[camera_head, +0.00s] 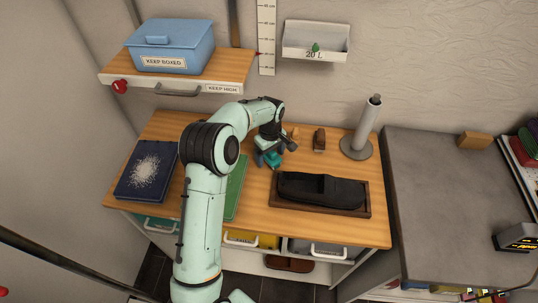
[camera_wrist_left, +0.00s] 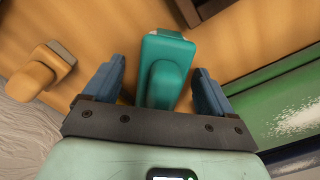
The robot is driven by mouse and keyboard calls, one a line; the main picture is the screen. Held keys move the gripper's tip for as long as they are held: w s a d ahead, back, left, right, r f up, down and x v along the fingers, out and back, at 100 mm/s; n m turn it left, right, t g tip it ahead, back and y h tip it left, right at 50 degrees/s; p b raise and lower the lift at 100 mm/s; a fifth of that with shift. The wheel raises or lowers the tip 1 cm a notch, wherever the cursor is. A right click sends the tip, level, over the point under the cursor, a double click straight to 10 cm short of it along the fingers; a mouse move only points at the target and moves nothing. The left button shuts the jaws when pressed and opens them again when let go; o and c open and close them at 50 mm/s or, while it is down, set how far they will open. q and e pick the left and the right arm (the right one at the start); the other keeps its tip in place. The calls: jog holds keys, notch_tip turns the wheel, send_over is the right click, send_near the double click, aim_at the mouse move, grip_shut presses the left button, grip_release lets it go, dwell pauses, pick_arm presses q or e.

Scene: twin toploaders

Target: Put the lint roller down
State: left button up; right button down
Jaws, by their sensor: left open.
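The teal lint roller (camera_wrist_left: 165,70) is on the wooden table between the two blue fingers of my left gripper (camera_wrist_left: 160,85) in the left wrist view. The fingers are open, with a gap on each side of it. In the head view my left gripper (camera_head: 267,157) points down at the middle of the table, and the lint roller (camera_head: 274,160) shows only in part beside the fingers. My right gripper is not in view.
A green board (camera_head: 236,190) and a dark blue board with white specks (camera_head: 146,170) lie to the left. A wooden tray (camera_head: 274,200) with a dark shoe (camera_head: 320,190) is to the right. A brown brush (camera_head: 319,140) and a grey roll stand (camera_head: 356,149) are at the back.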

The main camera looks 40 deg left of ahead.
pick_arm(q)
jog(key=shift+s+f, duration=0.15)
jog(key=shift+f, duration=0.05)
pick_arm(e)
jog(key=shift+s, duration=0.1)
